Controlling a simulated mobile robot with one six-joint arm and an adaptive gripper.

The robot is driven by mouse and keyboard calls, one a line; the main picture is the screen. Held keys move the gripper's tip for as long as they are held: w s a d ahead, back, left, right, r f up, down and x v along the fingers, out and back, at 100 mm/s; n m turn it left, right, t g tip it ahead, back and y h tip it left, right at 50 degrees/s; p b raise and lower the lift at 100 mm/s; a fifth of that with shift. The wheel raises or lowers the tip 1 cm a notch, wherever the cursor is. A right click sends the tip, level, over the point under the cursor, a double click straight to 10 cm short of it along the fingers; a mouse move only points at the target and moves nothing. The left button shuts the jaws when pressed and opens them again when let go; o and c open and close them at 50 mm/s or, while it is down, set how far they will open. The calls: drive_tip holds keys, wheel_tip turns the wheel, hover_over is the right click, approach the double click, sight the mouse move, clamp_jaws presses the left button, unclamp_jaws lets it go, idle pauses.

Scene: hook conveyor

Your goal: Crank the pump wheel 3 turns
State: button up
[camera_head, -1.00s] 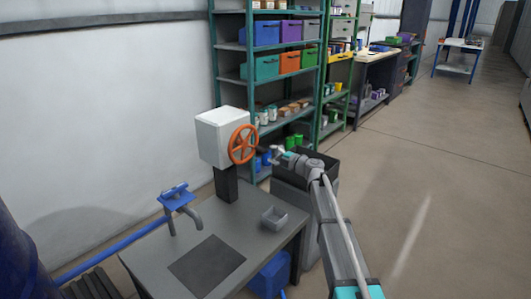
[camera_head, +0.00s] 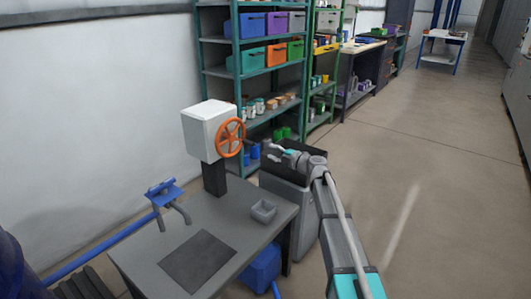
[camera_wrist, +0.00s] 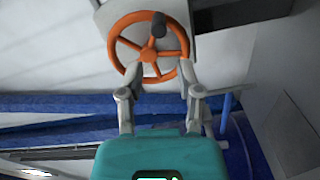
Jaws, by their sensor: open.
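The orange spoked pump wheel (camera_head: 230,137) is on the right side of a white box (camera_head: 206,124) on a dark post. My gripper (camera_head: 262,148) is just right of the wheel, open and empty. In the wrist view the wheel (camera_wrist: 149,50) fills the top middle, with a dark crank handle (camera_wrist: 158,25) projecting from its upper rim. The open fingers of my gripper (camera_wrist: 159,72) overlap the lower part of the wheel in the picture, and the handle appears above them. I cannot tell whether a finger touches the wheel.
Shelves (camera_head: 250,75) line the wall. The floor to the right is clear.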

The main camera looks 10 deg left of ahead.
drive_tip(key=f, duration=0.1)
drive_tip(key=f+h+b, duration=0.1)
drive_tip(key=a+f+t+h+b, duration=0.1)
drive_tip(key=f, duration=0.1)
drive_tip(key=shift+w+m, duration=0.2)
drive_tip(key=shift+m, duration=0.2)
clamp_jaws()
wheel_tip(320, 180, down, 9)
drive_tip(key=a+m+t+h+b, duration=0.1)
drive_tip(key=m+t+h+b, duration=0.1)
drive_tip(key=t+h+b, duration=0.55)
drive_tip(key=s+a+r+n+t+y+b, duration=0.3)
drive_tip(key=s+a+b, duration=0.3)
drive_tip(key=s+b, duration=0.2)
drive_tip(key=shift+a+r+n+t, duration=0.35)
drive_tip(key=shift+a+n+t, duration=0.05)
drive_tip(key=shift+n+t, duration=0.2)
